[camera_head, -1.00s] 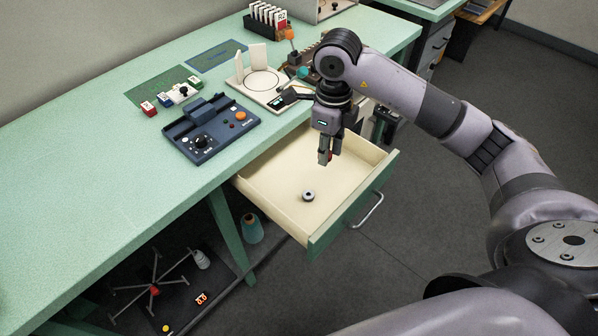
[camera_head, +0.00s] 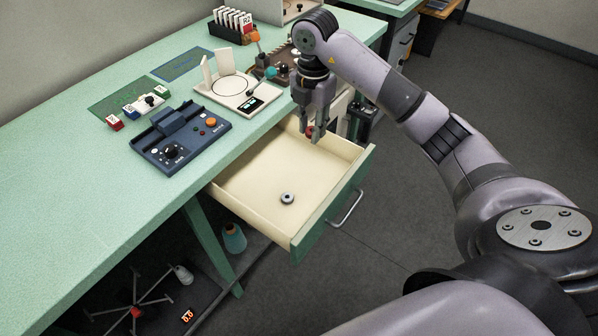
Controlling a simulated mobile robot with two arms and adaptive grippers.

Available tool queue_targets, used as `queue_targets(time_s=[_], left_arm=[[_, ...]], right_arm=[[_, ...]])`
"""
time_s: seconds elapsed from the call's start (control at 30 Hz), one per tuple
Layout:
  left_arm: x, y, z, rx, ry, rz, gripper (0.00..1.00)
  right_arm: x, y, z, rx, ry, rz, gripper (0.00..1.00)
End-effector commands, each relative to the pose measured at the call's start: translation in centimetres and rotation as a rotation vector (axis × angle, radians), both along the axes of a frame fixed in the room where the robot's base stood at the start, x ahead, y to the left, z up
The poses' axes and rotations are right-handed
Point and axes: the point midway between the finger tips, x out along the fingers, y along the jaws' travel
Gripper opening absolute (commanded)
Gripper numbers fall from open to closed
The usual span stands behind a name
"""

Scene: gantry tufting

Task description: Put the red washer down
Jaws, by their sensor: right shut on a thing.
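My right gripper (camera_head: 314,138) points down above the back part of the open drawer (camera_head: 240,194). It is shut on the red washer (camera_head: 309,131), which shows as a small red patch between the fingers and is partly hidden by them. The gripper appears to be clear of the drawer floor. A grey ring-shaped washer (camera_head: 287,198) lies flat on the cream drawer floor, nearer the front and apart from the gripper. My left gripper is not in view.
The blue control box (camera_head: 180,138), a white scale-like device (camera_head: 238,92) and a rack of cards (camera_head: 233,24) stand on the green bench (camera_head: 70,185). The drawer floor around the grey washer is bare. A teal cone (camera_head: 235,238) stands below the bench.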

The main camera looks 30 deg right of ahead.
Motion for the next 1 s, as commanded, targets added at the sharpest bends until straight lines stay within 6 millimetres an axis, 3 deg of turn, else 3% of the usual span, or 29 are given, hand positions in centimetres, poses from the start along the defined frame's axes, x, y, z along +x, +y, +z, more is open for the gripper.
queue_targets(time_s=[0.03, 0.4, 0.67, 0.9, 1.0], left_arm=[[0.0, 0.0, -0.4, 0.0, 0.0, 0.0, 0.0], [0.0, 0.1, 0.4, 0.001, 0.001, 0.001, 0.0], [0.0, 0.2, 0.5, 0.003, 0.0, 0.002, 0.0], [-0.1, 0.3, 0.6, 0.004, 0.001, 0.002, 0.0], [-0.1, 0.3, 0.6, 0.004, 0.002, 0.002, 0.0]], right_arm=[[-0.2, 0.1, -1.9, 0.002, 0.007, 0.001, 0.0], [-0.1, 0.0, -10.1, 0.0, 0.002, 0.002, 0.0], [-0.1, 0.0, -12.2, 0.0, 0.001, 0.003, 0.0], [-0.1, 0.0, -15.5, 0.001, 0.001, 0.003, 0.0], [0.0, 0.0, -15.7, -0.001, -0.001, 0.003, 0.0]])
